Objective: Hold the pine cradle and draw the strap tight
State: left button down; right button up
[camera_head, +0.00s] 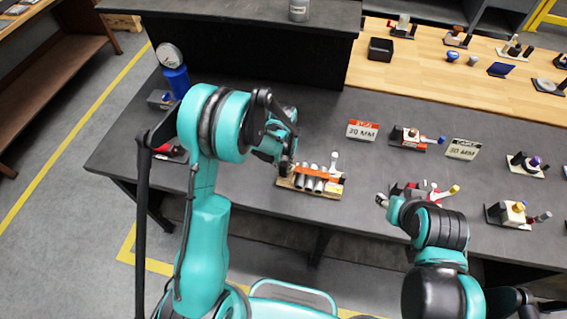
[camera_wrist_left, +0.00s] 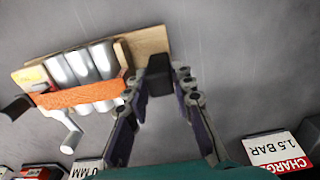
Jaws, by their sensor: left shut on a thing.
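The pine cradle (camera_head: 326,193) lies on the dark bench and carries several silver tubes (camera_head: 312,183) side by side. An orange strap (camera_head: 318,174) runs across the tubes. A white lever (camera_head: 333,160) stands at the strap's right end. In the left wrist view the cradle (camera_wrist_left: 148,42) has a dark block (camera_wrist_left: 159,74) at its end. My left gripper (camera_wrist_left: 160,97) is shut on this block; in the head view it reaches the cradle's left end. My right gripper (camera_head: 383,200) is apart from the cradle, to its right; its fingers are too small to read.
Red-and-white (camera_head: 362,130) and black-and-white (camera_head: 462,149) sign cards stand behind. Several clamp-like fixtures, one with a red base (camera_head: 415,139), are at the right. A gauge on a blue body (camera_head: 174,75) stands at the back left. The bench between cradle and cards is clear.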

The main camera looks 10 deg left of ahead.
dwell(1.5)
jog(key=n+g, duration=0.7)
jog(key=n, duration=0.2)
send_over(344, 175)
notch_tip(344, 175, down, 11)
notch_tip(344, 175, down, 12)
jog(key=shift+r, duration=0.1)
grip_shut()
